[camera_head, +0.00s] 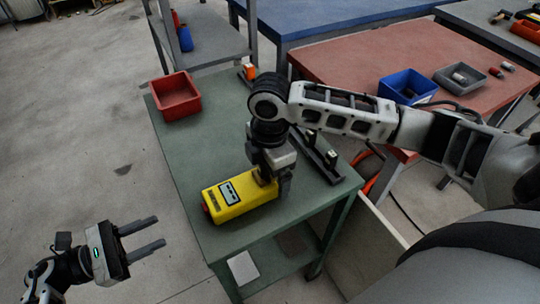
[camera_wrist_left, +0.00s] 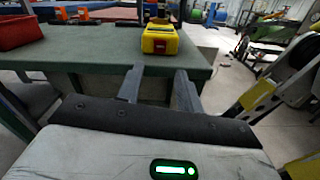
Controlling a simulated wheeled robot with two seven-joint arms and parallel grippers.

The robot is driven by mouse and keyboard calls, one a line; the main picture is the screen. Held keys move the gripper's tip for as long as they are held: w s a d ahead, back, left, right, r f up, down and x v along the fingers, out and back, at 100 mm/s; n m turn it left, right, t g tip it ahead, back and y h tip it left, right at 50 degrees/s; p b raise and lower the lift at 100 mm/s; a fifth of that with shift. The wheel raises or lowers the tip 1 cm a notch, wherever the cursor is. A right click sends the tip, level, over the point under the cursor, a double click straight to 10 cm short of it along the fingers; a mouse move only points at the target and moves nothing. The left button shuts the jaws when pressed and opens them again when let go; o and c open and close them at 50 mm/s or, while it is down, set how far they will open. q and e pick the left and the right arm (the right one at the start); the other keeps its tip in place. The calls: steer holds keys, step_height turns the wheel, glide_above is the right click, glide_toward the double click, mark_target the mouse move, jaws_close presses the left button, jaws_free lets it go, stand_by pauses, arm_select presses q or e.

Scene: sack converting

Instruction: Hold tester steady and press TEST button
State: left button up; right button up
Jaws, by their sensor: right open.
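The yellow tester (camera_head: 232,197) lies on the green table (camera_head: 212,150) near its front left edge. It has a grey display panel on top and a small red part at its left end. It also shows in the left wrist view (camera_wrist_left: 160,42), beyond my fingers. My right gripper (camera_head: 272,182) points down at the tester's right end, its jaws open around or against that end; the exact contact is hidden. My left gripper (camera_head: 158,232) is open and empty, off the table to the left of the tester. I cannot make out a TEST label.
A red bin (camera_head: 176,96) stands at the table's far left corner. A dark rail (camera_head: 318,158) runs along the right side. A reddish table (camera_head: 340,66) behind holds a blue bin (camera_head: 407,87) and a grey bin (camera_head: 460,78). Floor around my left gripper is clear.

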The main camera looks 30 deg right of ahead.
steer(key=shift+f, duration=0.35)
steer(key=c, duration=1.2)
arm_select(q)
jaws_close()
arm_select(e)
steer(key=shift+c, duration=0.4)
